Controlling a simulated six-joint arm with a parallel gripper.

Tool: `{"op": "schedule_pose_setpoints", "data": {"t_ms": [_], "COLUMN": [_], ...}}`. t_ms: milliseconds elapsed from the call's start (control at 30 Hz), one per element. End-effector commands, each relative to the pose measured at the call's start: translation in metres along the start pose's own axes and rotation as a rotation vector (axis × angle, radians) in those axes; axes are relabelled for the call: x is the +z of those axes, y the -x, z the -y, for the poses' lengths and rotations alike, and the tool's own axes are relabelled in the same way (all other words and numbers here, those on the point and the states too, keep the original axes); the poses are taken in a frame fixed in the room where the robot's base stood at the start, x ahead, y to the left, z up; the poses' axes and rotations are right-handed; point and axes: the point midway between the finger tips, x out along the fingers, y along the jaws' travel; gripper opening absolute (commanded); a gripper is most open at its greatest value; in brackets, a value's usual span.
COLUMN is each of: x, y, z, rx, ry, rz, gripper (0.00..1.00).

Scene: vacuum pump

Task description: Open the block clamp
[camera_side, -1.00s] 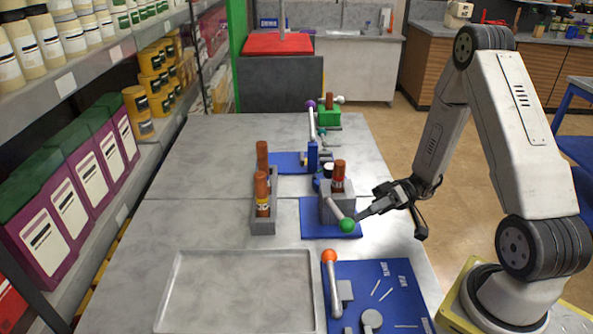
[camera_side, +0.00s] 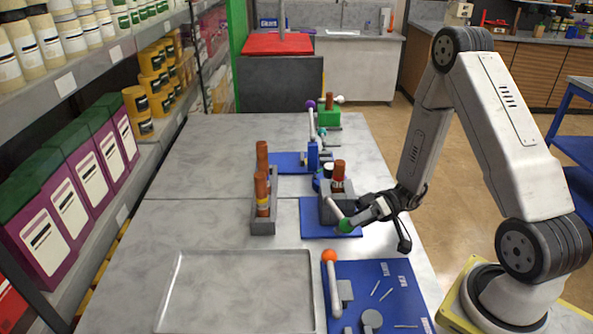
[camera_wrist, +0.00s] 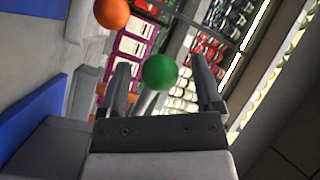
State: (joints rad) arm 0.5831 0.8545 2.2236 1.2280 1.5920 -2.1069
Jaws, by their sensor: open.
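The block clamp is a grey block (camera_side: 328,212) on a blue base plate (camera_side: 318,231), with a reddish-brown cylinder (camera_side: 339,172) standing in it. Its grey lever ends in a green ball (camera_side: 344,226), low at the block's front right. My gripper (camera_side: 350,220) is at the green ball, coming from the right. In the wrist view the green ball (camera_wrist: 160,72) sits between the two open fingers of my gripper (camera_wrist: 162,85), with gaps on both sides. The lever partly shows behind the ball. The fingers partly cover the ball in the side view.
A grey holder (camera_side: 263,228) with reddish-brown cylinders stands left of the clamp. A lever with an orange ball (camera_side: 329,256) stands in front on another blue plate (camera_side: 385,275). An empty grey tray (camera_side: 172,290) lies front left. Other levers stand behind.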

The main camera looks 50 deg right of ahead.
Motion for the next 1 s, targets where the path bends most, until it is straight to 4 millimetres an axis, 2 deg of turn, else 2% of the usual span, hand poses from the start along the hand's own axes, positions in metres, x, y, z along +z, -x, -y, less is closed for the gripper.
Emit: {"op": "schedule_pose_setpoints", "data": {"t_ms": [100, 300, 667, 700, 767, 933, 967, 1000], "x": [0.0, 0.0, 0.0, 0.0, 0.0, 0.0, 0.0, 0.0], "y": [-0.012, -0.024, -0.027, -0.027, -0.027, -0.027, -0.027, -0.027], "z": [0.0, 0.0, 0.0, 0.0, 0.0, 0.0, 0.0, 0.0], "rx": [-0.002, 0.0, 0.0, 0.0, 0.001, 0.0, 0.0, 0.0], "ry": [0.001, 0.0, 0.0, 0.0, 0.0, 0.001, 0.001, 0.001], "rz": [0.002, 0.0, -0.001, -0.001, -0.001, -0.001, -0.001, -0.001], "gripper": [0.84, 0.84, 0.84, 0.78, 0.59, 0.05, 0.0, 0.0]}}
